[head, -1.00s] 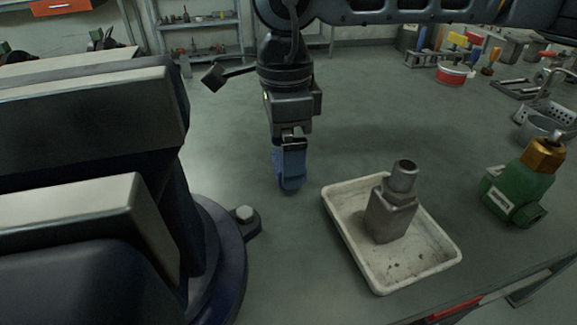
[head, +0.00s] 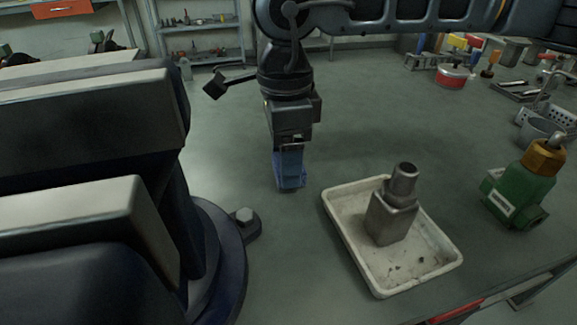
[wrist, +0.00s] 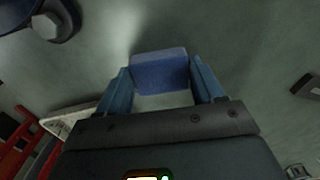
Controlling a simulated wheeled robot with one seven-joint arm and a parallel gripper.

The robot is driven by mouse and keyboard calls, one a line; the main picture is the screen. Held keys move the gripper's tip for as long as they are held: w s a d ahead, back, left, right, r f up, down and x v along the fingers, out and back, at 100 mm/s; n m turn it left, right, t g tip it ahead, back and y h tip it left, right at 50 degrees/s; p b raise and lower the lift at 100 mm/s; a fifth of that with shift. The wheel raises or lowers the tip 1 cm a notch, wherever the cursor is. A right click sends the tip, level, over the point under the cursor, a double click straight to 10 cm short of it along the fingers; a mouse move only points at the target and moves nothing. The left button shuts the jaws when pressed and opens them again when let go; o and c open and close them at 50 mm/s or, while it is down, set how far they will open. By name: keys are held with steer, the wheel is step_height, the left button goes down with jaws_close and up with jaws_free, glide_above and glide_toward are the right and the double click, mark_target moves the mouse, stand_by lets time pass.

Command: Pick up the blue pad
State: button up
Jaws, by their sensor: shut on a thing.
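The blue pad (wrist: 160,70) is a small block, held between the two blue fingertips of my gripper (wrist: 161,84) in the wrist view. The fingers meet its left and right sides. In the head view my gripper (head: 290,170) points down, left of the white tray, with the blue pad (head: 291,182) low at its tips. The fingers and pad overlap there, and I cannot tell the exact gap between the pad and the grey surface below.
The white tray (head: 352,252) holds a grey metal block with a round neck (head: 392,212). A green valve part with a brass nut (head: 522,187) stands at right. A large dark flanged body with a bolt (head: 245,215) fills the left. Grey surface around my gripper is clear.

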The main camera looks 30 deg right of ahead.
step_height(320, 180, up, 10)
steer(key=p, duration=0.1)
stand_by(0.5)
